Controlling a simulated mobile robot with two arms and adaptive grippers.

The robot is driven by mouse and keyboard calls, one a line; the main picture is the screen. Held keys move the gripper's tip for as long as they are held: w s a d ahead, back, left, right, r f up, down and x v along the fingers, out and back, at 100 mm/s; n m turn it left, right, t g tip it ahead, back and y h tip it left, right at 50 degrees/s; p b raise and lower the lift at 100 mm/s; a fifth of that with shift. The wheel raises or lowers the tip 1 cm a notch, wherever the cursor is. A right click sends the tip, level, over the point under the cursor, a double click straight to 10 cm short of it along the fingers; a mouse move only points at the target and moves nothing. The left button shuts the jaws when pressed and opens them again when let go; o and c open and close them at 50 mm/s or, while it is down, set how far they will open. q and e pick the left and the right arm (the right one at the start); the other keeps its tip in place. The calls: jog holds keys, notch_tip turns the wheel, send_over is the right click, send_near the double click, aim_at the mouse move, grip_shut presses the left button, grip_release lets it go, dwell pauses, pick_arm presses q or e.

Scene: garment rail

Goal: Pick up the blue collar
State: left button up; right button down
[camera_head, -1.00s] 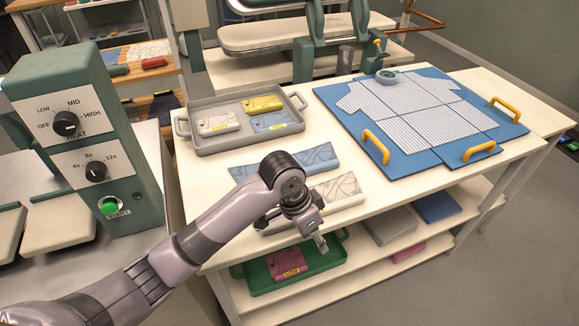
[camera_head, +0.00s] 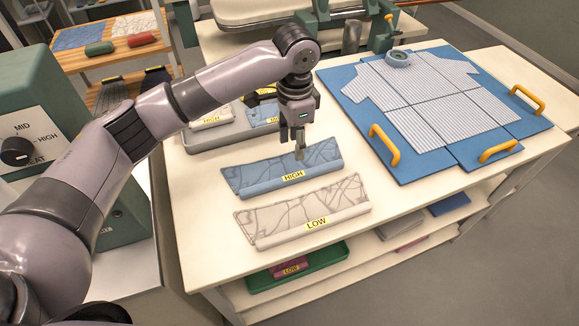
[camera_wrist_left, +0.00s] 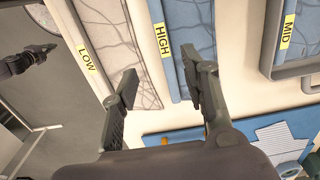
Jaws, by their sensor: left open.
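A blue crackle-patterned piece labelled HIGH (camera_head: 262,172) lies flat on the white table, behind a pale piece labelled LOW (camera_head: 305,205). Both also show in the left wrist view, the blue one (camera_wrist_left: 163,16) at the top middle and the pale one (camera_wrist_left: 105,30) left of it. My left gripper (camera_head: 300,153) points down over the right part of the blue piece. In the left wrist view its two fingers (camera_wrist_left: 160,85) are apart with nothing between them. A dark gripper-like part (camera_wrist_left: 28,60) shows at that view's left edge, perhaps my right gripper; its jaws are unclear.
A grey tray (camera_head: 225,140) behind holds labelled pieces, partly hidden by my left arm. A blue board (camera_head: 425,160) with yellow handles and a striped shirt shape (camera_head: 415,90) lies at right. A green tray (camera_head: 325,262) sits on the shelf below. Bare table lies right of the pieces.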

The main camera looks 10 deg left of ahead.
aim_at(294, 176)
pick_arm(q)
notch_tip(294, 176, down, 4)
jog(key=shift+w+a+r, duration=0.1)
jog(key=shift+w, duration=0.05)
notch_tip(294, 176, down, 3)
jog(key=shift+f+p, duration=0.1)
jog(key=shift+p, duration=0.3)
notch_tip(294, 176, down, 5)
jog(key=shift+w+r+p, duration=0.1)
jog(key=shift+p, duration=0.25)
jog(key=shift+f, duration=0.25)
pick_arm(e)
jog(key=shift+w+r, duration=0.25)
jog(key=shift+r, duration=0.2)
jog(key=shift+w+r, duration=0.2)
jog(key=shift+r, duration=0.25)
pick_arm(q)
jog(key=shift+c, duration=0.2)
jog(key=c, duration=0.4)
grip_shut()
pick_arm(e)
jog(key=shift+w, duration=0.35)
